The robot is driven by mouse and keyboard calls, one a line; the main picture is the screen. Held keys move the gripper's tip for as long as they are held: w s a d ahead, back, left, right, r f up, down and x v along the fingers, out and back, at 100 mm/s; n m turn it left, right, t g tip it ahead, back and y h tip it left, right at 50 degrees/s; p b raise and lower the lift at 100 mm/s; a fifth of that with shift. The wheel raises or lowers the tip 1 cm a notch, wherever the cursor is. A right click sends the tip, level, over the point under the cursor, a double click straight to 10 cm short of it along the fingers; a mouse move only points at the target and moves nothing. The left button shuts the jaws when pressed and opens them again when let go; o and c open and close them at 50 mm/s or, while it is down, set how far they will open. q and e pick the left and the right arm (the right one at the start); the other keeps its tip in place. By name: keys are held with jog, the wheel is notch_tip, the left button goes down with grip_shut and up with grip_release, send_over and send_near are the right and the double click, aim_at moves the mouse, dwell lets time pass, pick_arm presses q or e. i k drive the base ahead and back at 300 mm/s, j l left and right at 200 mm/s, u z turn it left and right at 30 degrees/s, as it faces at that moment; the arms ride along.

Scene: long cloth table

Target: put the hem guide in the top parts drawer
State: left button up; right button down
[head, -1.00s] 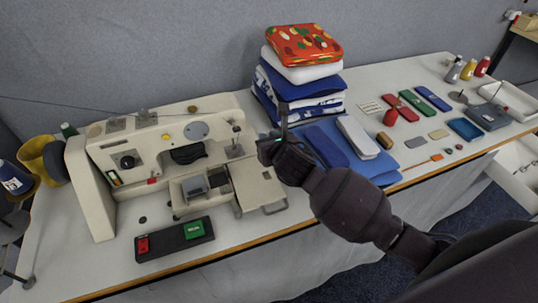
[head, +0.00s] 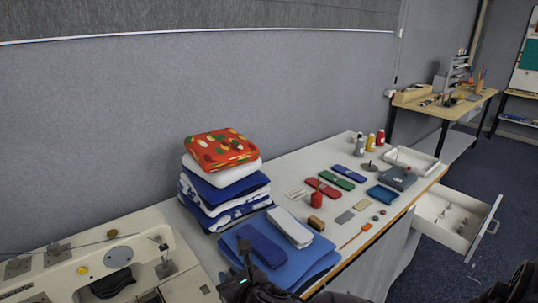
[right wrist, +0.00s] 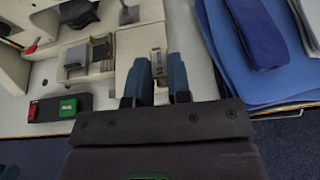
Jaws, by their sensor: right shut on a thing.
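My right gripper (head: 246,258) is at the bottom of the head view, in front of the blue cloth and beside the sewing machine. In the right wrist view its two fingers (right wrist: 158,80) are closed on a small pale metal piece (right wrist: 158,60), which appears to be the hem guide. The fingers hide part of it, and I cannot make it out in the head view. The top parts drawer (head: 425,232) is pulled open at the right end of the table, with several small parts inside. My left gripper is not in view.
The sewing machine (head: 120,262) stands at the lower left. A stack of folded cloths (head: 228,187) and a blue cloth pile (head: 320,262) lie beside it. Several small tools, a grey box (head: 398,178) and a white tray (head: 412,160) cover the table's right part. The floor beyond the drawer is clear.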

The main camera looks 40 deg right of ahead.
aim_at(471, 214)
jog(key=k+l, duration=0.1)
jog(key=l, duration=0.85)
jog(key=k+l, duration=0.1)
jog(key=l, duration=0.85)
jog(key=k+l, duration=0.15)
jog(key=l, duration=0.75)
jog(key=k+l, duration=0.1)
jog(key=l, duration=0.85)
jog(key=k+l, duration=0.1)
jog(key=l, duration=0.85)
jog(key=k+l+z, duration=0.1)
jog(key=l, duration=0.85)
